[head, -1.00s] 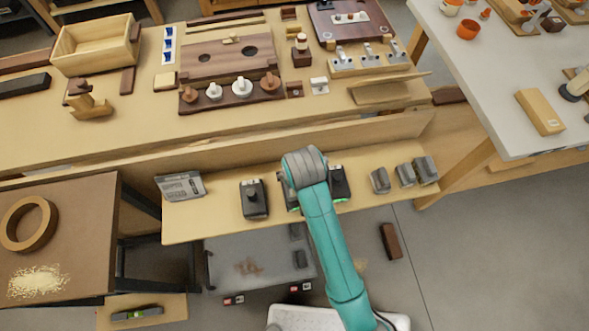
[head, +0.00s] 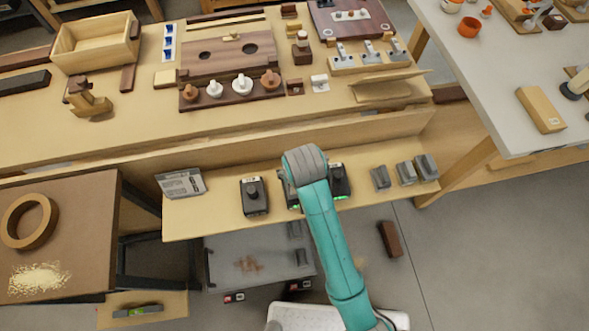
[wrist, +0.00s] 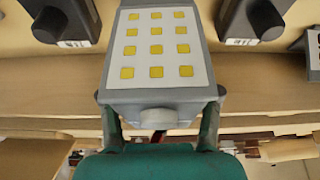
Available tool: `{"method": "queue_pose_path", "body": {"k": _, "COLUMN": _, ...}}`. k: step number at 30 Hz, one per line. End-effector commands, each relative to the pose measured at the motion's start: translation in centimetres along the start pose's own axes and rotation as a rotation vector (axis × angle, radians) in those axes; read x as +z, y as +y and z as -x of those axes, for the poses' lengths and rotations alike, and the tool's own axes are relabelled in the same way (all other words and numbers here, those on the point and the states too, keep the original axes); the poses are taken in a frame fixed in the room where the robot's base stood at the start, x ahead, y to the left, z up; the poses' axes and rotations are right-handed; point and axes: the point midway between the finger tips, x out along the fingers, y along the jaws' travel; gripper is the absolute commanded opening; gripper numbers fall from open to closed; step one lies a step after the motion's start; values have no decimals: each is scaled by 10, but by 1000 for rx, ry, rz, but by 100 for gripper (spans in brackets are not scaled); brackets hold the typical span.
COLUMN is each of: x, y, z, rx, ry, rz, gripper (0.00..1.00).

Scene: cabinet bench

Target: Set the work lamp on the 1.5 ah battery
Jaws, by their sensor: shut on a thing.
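The work lamp (wrist: 155,50) fills the middle of the wrist view, its white face with rows of yellow LEDs towards the camera. My gripper (wrist: 160,122) is shut on it, a finger on each side. In the head view the lamp and my fingers are hidden under my wrist, above the shelf. Dark batteries stand on the shelf: one at left (head: 254,195), one right of my wrist (head: 339,181), and one partly hidden by my wrist. Two dark batteries show in the wrist view, left (wrist: 65,22) and right (wrist: 255,18) of the lamp. Their ratings are unreadable.
Several grey blocks (head: 405,172) stand at the shelf's right end, and a printed card (head: 181,184) at its left. The bench (head: 130,130) behind carries a wooden box and pegs. Bare shelf (head: 220,212) lies around the left battery.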

Motion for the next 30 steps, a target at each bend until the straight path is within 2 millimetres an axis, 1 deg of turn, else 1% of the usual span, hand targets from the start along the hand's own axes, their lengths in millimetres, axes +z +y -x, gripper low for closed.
{"method": "queue_pose_path", "body": {"k": 11, "x": 0, "y": 0, "z": -1, "rx": 0, "ry": 1, "rz": 0, "gripper": 0}}
{"method": "queue_pose_path", "body": {"k": 30, "x": 4, "y": 0, "z": -11, "rx": 0, "ry": 1, "rz": 0, "gripper": 0}}
